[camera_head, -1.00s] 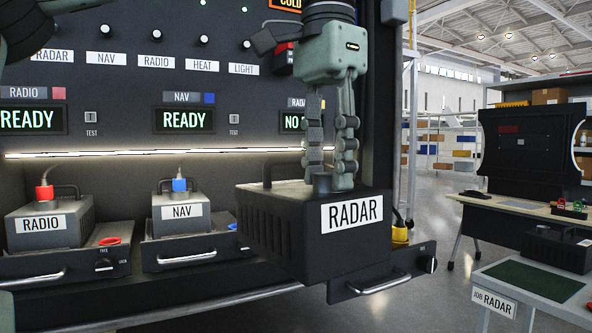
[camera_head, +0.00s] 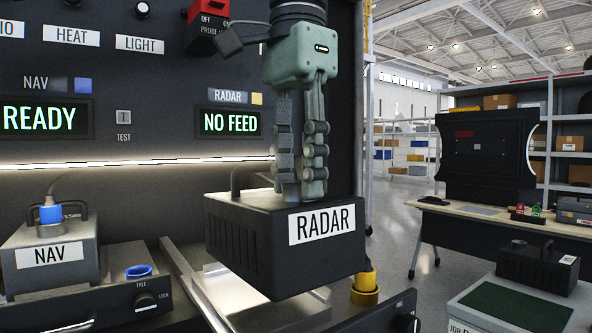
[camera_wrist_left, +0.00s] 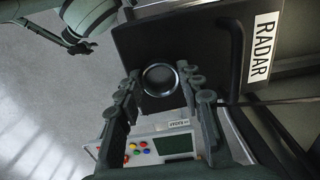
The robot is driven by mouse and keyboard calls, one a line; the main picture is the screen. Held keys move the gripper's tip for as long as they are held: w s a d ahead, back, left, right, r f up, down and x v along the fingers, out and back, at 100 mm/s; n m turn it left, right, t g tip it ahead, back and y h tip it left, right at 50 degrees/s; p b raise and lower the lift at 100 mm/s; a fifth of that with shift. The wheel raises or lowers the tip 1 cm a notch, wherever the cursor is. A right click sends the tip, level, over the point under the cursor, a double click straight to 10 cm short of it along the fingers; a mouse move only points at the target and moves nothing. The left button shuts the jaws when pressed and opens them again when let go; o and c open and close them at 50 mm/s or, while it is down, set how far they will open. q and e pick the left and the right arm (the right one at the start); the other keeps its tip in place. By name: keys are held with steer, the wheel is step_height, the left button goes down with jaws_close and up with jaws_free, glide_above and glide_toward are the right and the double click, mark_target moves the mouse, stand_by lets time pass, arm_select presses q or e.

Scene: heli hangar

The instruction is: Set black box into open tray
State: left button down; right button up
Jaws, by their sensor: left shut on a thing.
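The black box (camera_head: 288,243) with a white RADAR label hangs level from my left gripper (camera_head: 303,190). The gripper's fingers come down on the round fitting on the box's top. The box (camera_wrist_left: 140,35) and its round metal ring (camera_wrist_left: 160,79) also show in the left wrist view, with the fingers on both sides. The open tray (camera_head: 190,290) has a bright metal bed and lies below and behind the box, which hides much of it. The box appears apart from the tray. My right gripper (camera_wrist_left: 80,46) seems to show small at the wrist view's upper left.
A yellow connector (camera_head: 365,288) stands by the tray's right side. The NAV unit (camera_head: 48,255) occupies the bay to the left. A second black box (camera_head: 538,266) sits on a cart with a green mat (camera_head: 510,308) at right. Floor between is clear.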

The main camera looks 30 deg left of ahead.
mark_target(276, 195)
arm_select(q)
steer(key=shift+w+a+r, duration=0.1)
steer(key=shift+w+a, duration=0.2)
steer(key=shift+w, duration=0.2)
steer(key=shift+a, duration=0.15)
steer(key=shift+w+a+f, duration=0.3)
steer(key=shift+a+f, duration=0.35)
steer(key=shift+a, duration=0.05)
steer(key=shift+w+a+f, duration=0.3)
steer(key=shift+a+f, duration=0.4)
steer(key=shift+w+a+f, duration=0.3)
steer(key=shift+a+f, duration=0.35)
steer(key=shift+a, duration=0.05)
steer(key=shift+f, duration=1.6)
steer(key=shift+a, duration=0.3)
